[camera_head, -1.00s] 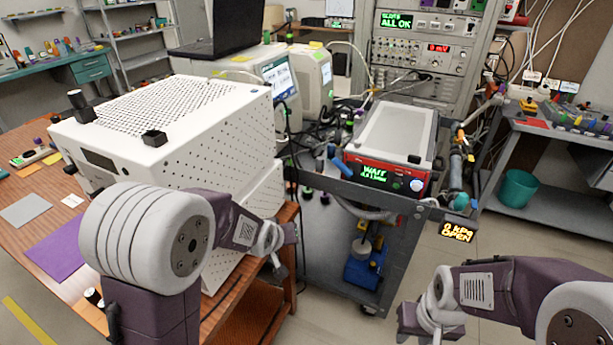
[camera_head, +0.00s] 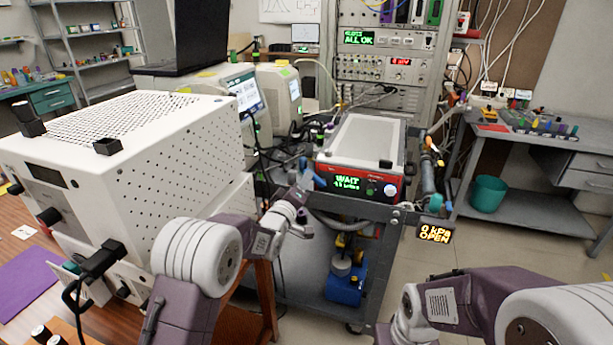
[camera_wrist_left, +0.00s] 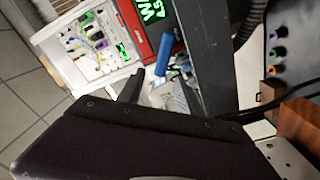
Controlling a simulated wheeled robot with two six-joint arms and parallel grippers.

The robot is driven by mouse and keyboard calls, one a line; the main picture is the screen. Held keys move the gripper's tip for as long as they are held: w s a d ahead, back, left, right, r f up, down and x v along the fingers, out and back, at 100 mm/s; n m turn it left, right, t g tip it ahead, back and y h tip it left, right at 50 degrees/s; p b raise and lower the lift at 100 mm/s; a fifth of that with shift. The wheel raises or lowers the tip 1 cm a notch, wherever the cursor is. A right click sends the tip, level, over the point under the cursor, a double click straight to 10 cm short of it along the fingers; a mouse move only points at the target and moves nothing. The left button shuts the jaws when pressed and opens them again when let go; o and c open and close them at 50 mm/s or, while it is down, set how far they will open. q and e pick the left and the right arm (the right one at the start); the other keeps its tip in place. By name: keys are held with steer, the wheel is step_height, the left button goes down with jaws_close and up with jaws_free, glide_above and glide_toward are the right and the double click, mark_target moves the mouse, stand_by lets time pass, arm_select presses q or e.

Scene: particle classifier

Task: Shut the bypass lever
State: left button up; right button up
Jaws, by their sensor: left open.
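A blue lever handle (camera_head: 314,175) stands at the front left of the cart, beside the red-fronted instrument; I take it as the bypass lever. It also shows in the left wrist view (camera_wrist_left: 162,54), just beyond my fingertips. A sign (camera_head: 435,233) at the cart's right end reads "0 kPa OPEN". My left gripper (camera_head: 303,190) is open, close to the blue handle; contact cannot be told. Its dark fingers also show in the left wrist view (camera_wrist_left: 160,92). My right gripper (camera_head: 388,335) is low, partly cut off by the lower edge and away from the cart.
The instrument (camera_head: 362,150) on the cart shows "WAIT". The cart's grey front edge (camera_head: 350,206) lies close to my left gripper. A large white perforated box (camera_head: 130,150) stands on the wooden table at left. Floor is clear right of the cart.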

mark_target(325, 165)
arm_select(q)
steer(key=x, duration=0.5)
steer(key=shift+f, duration=0.1)
jaws_close()
steer(key=shift+m, duration=0.3)
steer(key=m, duration=0.1)
steer(key=d+r+m+b, duration=0.1)
steer(key=m, duration=0.1)
steer(key=d+m, duration=0.1)
steer(key=m, duration=0.1)
steer(key=shift+s+r+b, duration=0.35)
steer(key=shift+s, duration=0.05)
steer(key=m, duration=0.1)
steer(key=d+m, duration=0.1)
steer(key=shift+s+r+m, duration=0.15)
steer(key=shift+r+m, duration=0.05)
steer(key=shift+m, duration=0.2)
steer(key=shift+s+d+r+m+b, duration=0.1)
steer(key=shift+d+m+b, duration=0.15)
steer(key=shift+m, duration=0.4)
steer(key=shift+s+d+m+b, duration=0.1)
steer(key=shift+d+m+b, duration=0.15)
steer(key=shift+m, duration=0.4)
steer(key=shift+d, duration=0.1)
